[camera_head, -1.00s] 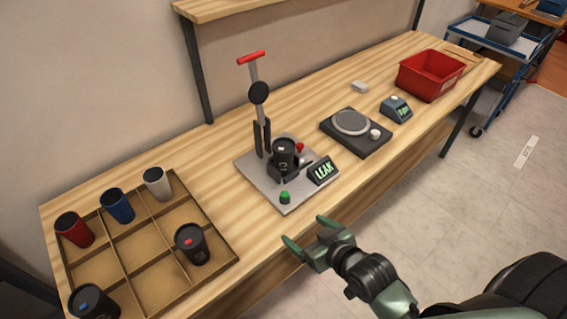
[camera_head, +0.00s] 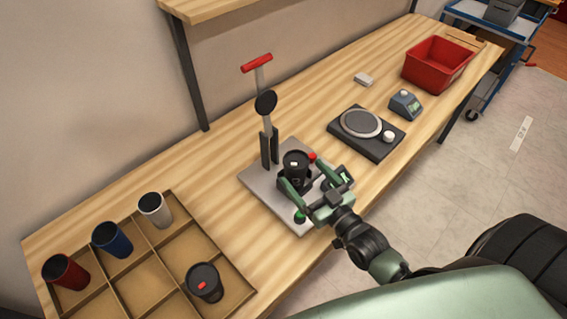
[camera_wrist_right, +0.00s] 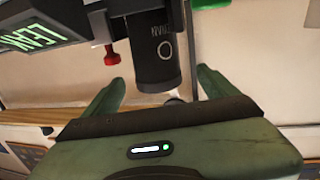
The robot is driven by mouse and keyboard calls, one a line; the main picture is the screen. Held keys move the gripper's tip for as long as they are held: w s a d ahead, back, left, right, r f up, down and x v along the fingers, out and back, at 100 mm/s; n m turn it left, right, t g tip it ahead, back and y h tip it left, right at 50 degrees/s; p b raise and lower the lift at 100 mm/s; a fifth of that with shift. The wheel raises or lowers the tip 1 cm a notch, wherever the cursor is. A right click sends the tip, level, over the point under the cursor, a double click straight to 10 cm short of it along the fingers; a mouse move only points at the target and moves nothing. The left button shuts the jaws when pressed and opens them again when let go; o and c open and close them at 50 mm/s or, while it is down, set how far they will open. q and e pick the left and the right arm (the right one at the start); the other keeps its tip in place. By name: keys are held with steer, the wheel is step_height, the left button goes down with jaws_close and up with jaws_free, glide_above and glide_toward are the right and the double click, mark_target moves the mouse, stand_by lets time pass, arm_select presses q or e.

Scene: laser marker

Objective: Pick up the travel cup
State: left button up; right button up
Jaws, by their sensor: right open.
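A black travel cup (camera_head: 296,165) stands upright in the holder of the grey test fixture (camera_head: 262,190). In the right wrist view the cup (camera_wrist_right: 158,55) hangs into the picture from the top, between the finger lines. My right gripper (camera_head: 309,178) is open at the front of the fixture, with its fingers pointing at the cup, one on each side. In the right wrist view its fingertips (camera_wrist_right: 160,85) are apart, and contact with the cup cannot be told. My left gripper is not in view.
The fixture has a red-handled lever (camera_head: 257,62), a green button (camera_head: 300,217) and a display (camera_wrist_right: 30,36) reading LEAK. A wooden tray (camera_head: 238,283) holds several cups at left. A scale (camera_head: 365,135) and a red bin (camera_head: 438,64) stand to the right.

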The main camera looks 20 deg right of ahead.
mark_target(289, 154)
steer(key=shift+w+r, duration=0.1)
steer(key=shift+w, duration=0.25)
steer(key=shift+w+r, duration=0.1)
steer(key=shift+w, duration=0.25)
steer(key=shift+w+a+r+p, duration=0.15)
steer(key=shift+w+p, duration=0.15)
steer(key=shift+w, duration=0.3)
steer(key=shift+w+r+p, duration=0.1)
steer(key=shift+w+p, duration=0.2)
steer(key=shift+w, duration=0.3)
steer(key=w, duration=0.2)
steer(key=w+p, duration=0.1)
steer(key=w, duration=0.1)
steer(key=shift+a+f, duration=0.2)
steer(key=c, duration=0.8)
steer(key=shift+c, duration=0.6)
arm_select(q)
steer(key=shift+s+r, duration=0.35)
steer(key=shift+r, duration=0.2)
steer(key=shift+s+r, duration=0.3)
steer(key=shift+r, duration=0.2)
